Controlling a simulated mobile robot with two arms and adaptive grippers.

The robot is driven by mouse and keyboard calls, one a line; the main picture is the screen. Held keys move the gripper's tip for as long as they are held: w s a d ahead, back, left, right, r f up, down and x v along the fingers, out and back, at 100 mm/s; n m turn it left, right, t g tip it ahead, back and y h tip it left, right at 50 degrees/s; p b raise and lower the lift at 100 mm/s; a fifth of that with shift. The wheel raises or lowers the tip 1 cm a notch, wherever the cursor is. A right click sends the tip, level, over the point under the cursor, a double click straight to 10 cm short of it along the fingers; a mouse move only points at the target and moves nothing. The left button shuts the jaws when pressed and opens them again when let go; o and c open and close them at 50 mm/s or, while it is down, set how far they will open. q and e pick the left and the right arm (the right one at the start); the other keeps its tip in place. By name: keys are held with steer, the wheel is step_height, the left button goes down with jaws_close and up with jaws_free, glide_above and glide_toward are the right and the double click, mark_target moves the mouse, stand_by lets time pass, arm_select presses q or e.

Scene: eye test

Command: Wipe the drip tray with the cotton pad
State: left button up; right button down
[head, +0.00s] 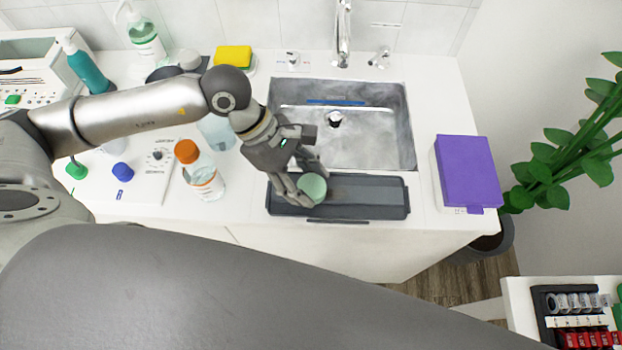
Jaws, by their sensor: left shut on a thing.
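The dark grey drip tray (375,199) lies on the white counter along the front of the sink. My left gripper (303,190) is over the tray's left part. It is shut on a round pale green cotton pad (313,187). The pad is low over the tray; I cannot tell whether it touches the tray floor. The fingers hide part of the pad and the tray's left end. My right gripper is not in view.
The sink (385,135) with its tap (343,35) lies behind the tray. A purple box (467,172) stands to the right. An orange-capped bottle (203,172) stands to the left. A yellow sponge (233,56) and soap bottle (143,38) are at the back. A plant (575,150) is at far right.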

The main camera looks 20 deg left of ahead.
mark_target(304, 183)
arm_select(q)
steer(key=shift+a+f, duration=0.1)
steer(key=shift+a, duration=0.05)
steer(key=shift+r+p, duration=0.4)
steer(key=shift+r, duration=0.4)
steer(key=shift+r+p, duration=0.8)
steer(key=shift+r, duration=1.45)
steer(key=shift+r, duration=0.1)
steer(key=shift+r+p, duration=0.8)
steer(key=shift+r, duration=0.65)
steer(key=shift+w, duration=0.1)
